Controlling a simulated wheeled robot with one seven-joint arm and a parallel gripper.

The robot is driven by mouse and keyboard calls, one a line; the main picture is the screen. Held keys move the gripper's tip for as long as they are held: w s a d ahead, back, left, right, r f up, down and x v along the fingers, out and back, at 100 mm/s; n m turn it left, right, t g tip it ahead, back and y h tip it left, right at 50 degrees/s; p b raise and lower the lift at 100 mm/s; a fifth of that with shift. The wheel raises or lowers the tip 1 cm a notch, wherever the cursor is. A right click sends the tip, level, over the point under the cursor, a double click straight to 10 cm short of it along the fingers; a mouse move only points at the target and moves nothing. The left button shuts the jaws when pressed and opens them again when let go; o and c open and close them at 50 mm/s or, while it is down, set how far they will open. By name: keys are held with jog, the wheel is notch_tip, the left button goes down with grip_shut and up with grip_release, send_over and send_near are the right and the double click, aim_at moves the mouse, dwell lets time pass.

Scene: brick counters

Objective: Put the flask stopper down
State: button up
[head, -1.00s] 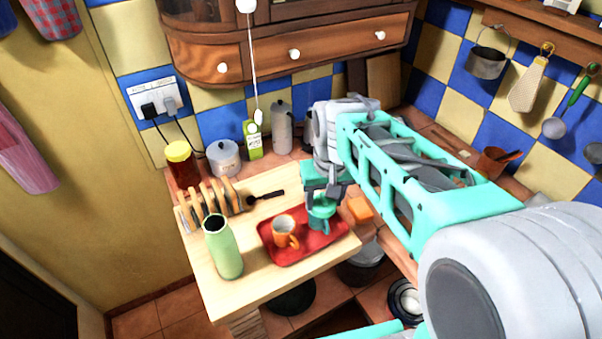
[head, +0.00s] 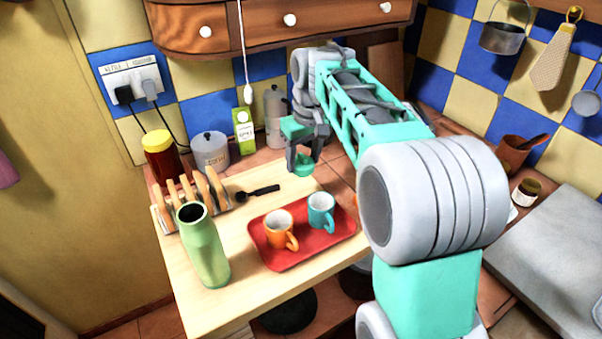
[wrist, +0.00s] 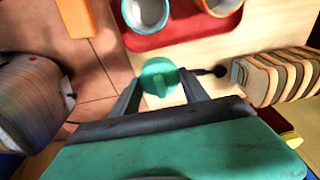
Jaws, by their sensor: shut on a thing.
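The flask stopper (head: 304,168) is a small round green piece. My gripper (head: 304,158) is shut on it, with a finger on each side, and the stopper hangs below the fingers, over the back part of the wooden board, behind the red tray. In the wrist view the stopper (wrist: 158,72) sits between the two fingertips (wrist: 160,84). The light green flask (head: 204,248) stands upright at the front left of the board with its dark mouth open. How high the stopper is above the surface is hard to tell.
A red tray (head: 290,259) carries an orange mug (head: 278,232) and a teal mug (head: 320,209). A toast rack (head: 190,200), a black spoon-like utensil (head: 258,192), a canister (head: 210,152) and a green carton (head: 243,133) are nearby. Bare board (head: 237,215) shows left of the tray.

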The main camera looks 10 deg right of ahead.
jog(key=w+f, duration=0.4)
jog(key=w+d+f, duration=0.1)
jog(key=w+f, duration=0.1)
jog(key=shift+w+f+p, duration=0.2)
jog(key=shift+p, duration=0.15)
notch_tip(320, 180, down, 3)
jog(key=shift+r, duration=0.1)
jog(key=shift+f, duration=0.35)
jog(key=o, duration=1.3)
jog(key=shift+o, duration=0.2)
